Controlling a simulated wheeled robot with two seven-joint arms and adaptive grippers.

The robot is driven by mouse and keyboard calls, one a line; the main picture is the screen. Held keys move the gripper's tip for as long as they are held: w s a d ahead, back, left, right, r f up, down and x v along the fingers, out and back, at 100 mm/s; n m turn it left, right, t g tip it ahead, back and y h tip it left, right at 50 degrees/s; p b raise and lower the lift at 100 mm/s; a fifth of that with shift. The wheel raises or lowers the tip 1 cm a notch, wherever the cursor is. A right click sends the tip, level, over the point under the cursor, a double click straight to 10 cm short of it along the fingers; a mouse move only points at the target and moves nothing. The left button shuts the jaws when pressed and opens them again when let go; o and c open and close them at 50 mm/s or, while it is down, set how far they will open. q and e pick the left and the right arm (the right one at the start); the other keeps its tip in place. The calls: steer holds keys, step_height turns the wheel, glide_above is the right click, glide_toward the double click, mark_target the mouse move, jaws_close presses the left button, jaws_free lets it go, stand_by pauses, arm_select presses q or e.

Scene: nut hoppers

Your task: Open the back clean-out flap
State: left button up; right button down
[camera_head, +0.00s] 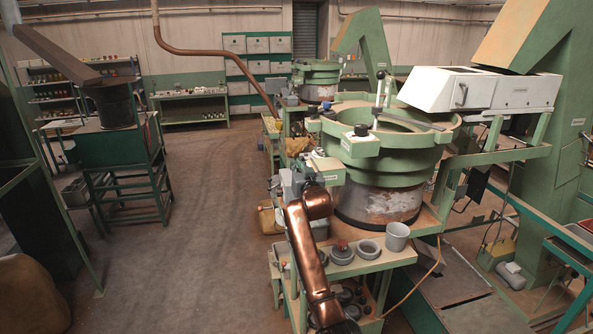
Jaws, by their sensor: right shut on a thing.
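My right arm is copper-coloured and comes up from the bottom middle. Its grey gripper (293,181) is small in the picture, at the left side of the near green bowl hopper (387,147). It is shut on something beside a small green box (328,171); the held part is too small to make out. A second green bowl hopper (317,72) stands farther back. I cannot tell which part is the back clean-out flap or how it stands. A white bin (430,90) with a dark handle is at the upper right. My left gripper is not in view.
A green bench (383,262) with a grey cup (397,236) and several grey rings stands below the near hopper. A green stand (122,150) is at the left. The floor (205,220) between is clear. Green framework fills the right side.

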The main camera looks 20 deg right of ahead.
steer(key=shift+a+r+m, duration=0.25)
steer(key=shift+a+m, duration=0.05)
steer(key=shift+m, duration=0.2)
steer(key=shift+d+r+m+p, duration=0.15)
steer(key=shift+r+m+p, duration=0.35)
steer(key=shift+m, duration=0.3)
steer(key=shift+d+r+m+p, duration=0.35)
steer(key=shift+r+m, duration=0.15)
steer(key=shift+m, duration=0.4)
steer(key=shift+d+r+m+p, duration=0.35)
steer(key=shift+r+m, duration=0.1)
steer(key=shift+m, duration=0.45)
steer(key=c, duration=2.4)
jaws_free()
steer(key=o, duration=0.3)
steer(key=shift+a, duration=0.15)
steer(key=shift+d, duration=0.2)
